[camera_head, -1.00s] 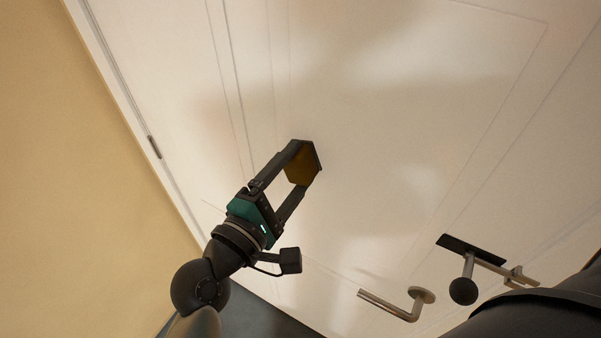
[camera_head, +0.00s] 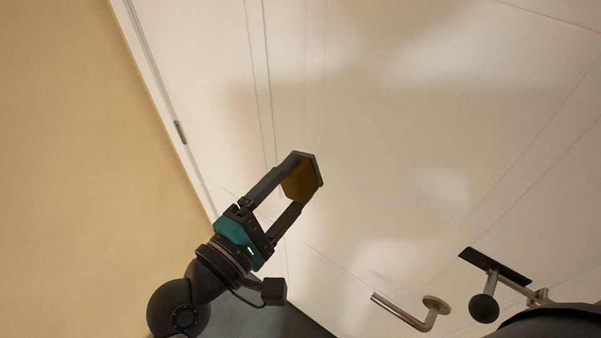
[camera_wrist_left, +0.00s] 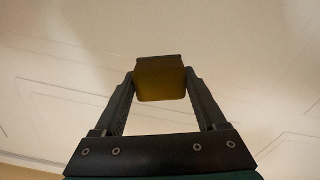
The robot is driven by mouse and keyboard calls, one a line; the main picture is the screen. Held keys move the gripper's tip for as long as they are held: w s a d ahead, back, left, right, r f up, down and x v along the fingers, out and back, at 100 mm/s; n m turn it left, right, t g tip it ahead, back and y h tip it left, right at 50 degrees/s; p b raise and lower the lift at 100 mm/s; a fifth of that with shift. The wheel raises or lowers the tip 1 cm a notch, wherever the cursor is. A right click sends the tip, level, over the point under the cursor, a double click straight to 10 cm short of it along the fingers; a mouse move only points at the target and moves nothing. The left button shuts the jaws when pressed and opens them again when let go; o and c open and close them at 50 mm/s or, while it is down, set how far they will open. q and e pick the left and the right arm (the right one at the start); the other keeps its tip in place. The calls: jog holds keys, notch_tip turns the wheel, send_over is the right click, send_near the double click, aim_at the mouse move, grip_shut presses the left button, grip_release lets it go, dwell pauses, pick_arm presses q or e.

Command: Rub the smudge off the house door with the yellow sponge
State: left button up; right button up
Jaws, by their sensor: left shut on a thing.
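The yellow sponge (camera_head: 302,183) is between the fingertips of my left gripper (camera_head: 303,178), which is shut on it. It also shows in the left wrist view (camera_wrist_left: 160,78), held between both fingers. The white house door (camera_head: 400,150) fills most of the head view, behind the sponge. I cannot tell whether the sponge touches the door. I see no clear smudge on the door; only soft shadows and bright patches show. My right gripper is not clearly in view; a dark arm part shows at the lower right.
A metal door handle (camera_head: 415,315) sticks out from the door at the lower right. A tan wall (camera_head: 75,150) lies to the left, beyond the door frame with its hinge (camera_head: 180,132). A dark floor patch (camera_head: 285,322) shows at the bottom.

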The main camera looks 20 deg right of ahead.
pick_arm(q)
jog(key=shift+s, duration=0.15)
jog(key=shift+v, duration=1.5)
jog(key=shift+b, duration=0.3)
